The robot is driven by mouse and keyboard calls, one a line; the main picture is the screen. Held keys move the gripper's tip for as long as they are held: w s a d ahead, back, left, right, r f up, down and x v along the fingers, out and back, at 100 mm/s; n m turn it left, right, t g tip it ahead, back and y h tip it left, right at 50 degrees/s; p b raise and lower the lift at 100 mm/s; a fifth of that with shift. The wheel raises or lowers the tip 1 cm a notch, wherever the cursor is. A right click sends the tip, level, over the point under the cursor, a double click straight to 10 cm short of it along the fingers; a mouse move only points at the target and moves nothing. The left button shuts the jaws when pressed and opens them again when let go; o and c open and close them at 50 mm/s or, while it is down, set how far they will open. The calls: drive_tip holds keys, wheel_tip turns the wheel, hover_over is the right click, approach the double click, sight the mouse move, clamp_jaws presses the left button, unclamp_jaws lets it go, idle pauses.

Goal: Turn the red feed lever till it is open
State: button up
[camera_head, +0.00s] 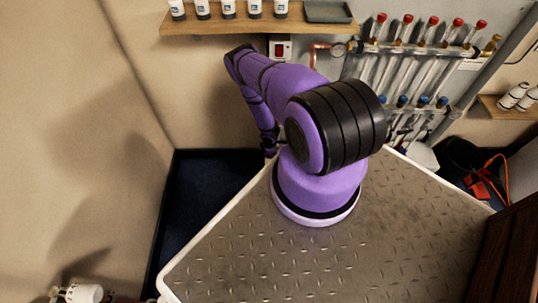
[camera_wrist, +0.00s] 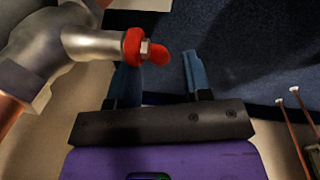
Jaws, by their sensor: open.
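The red feed lever (camera_wrist: 132,46) shows in the wrist view, on the end of a silver valve body (camera_wrist: 95,43), with a hex nut at its middle. One red end of it points right, between the tips of my gripper (camera_wrist: 160,60). My gripper is open, with its two blue fingers apart. The left fingertip lies close by the lever; I cannot tell whether they touch. In the head view my purple arm hides the lever, and my gripper is not clearly visible there.
A wooden shelf (camera_head: 225,27) with several small bottles is on the wall above my arm. A red switch box (camera_head: 281,49) is below it. In the wrist view, a copper pipe (camera_wrist: 10,115) meets the valve at the left and thin copper rods (camera_wrist: 298,130) stand at the right.

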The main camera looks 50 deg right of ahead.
drive_tip(key=shift+w+d+f, duration=0.1)
drive_tip(key=shift+f, duration=0.7)
drive_tip(key=shift+w+d+f, duration=0.1)
drive_tip(key=shift+f, duration=0.7)
drive_tip(key=shift+c, duration=0.2)
clamp_jaws()
